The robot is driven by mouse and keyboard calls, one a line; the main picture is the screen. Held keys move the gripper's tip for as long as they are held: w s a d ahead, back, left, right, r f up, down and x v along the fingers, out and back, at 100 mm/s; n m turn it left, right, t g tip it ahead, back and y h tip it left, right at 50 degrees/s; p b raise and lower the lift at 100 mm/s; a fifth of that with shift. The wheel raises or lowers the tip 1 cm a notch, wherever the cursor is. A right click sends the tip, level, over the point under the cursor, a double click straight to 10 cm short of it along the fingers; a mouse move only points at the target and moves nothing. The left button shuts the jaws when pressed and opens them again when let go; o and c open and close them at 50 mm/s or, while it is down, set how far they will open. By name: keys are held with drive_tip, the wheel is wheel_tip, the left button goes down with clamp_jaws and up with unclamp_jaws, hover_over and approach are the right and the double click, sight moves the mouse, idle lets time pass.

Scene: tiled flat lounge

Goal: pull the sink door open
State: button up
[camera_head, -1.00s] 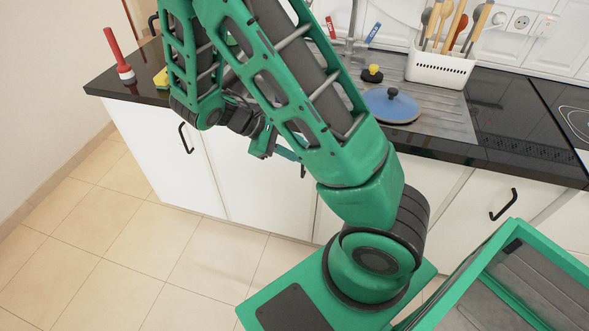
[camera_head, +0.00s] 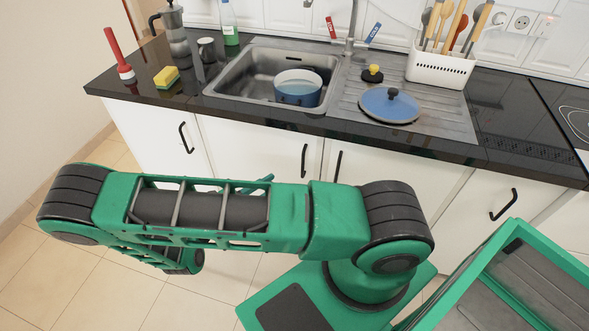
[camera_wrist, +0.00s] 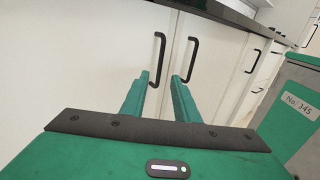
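The sink door (camera_head: 255,150) is a white cabinet door below the sink, with a black vertical bar handle (camera_head: 304,160); it looks closed. In the wrist view its handle (camera_wrist: 157,58) is the left of two neighbouring handles. My gripper (camera_wrist: 160,75) points at the cabinet front with two green fingers apart. The handle shows between the fingertips in the picture, nearer the left one; I cannot tell the remaining depth and see no grip on it. In the head view my arm hides the gripper, except for a small teal part above the forearm.
The adjoining door's handle (camera_head: 338,166) is close to the right. The black countertop (camera_head: 430,143) overhangs the doors. The sink (camera_head: 245,85) holds a blue-white pot (camera_head: 298,92); a blue lid (camera_head: 388,106) lies on the drainer. Tiled floor is clear at left.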

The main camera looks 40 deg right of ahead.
drive_tip(key=d, duration=1)
drive_tip(key=shift+w+d, duration=0.35)
drive_tip(key=shift+c, duration=0.7)
clamp_jaws()
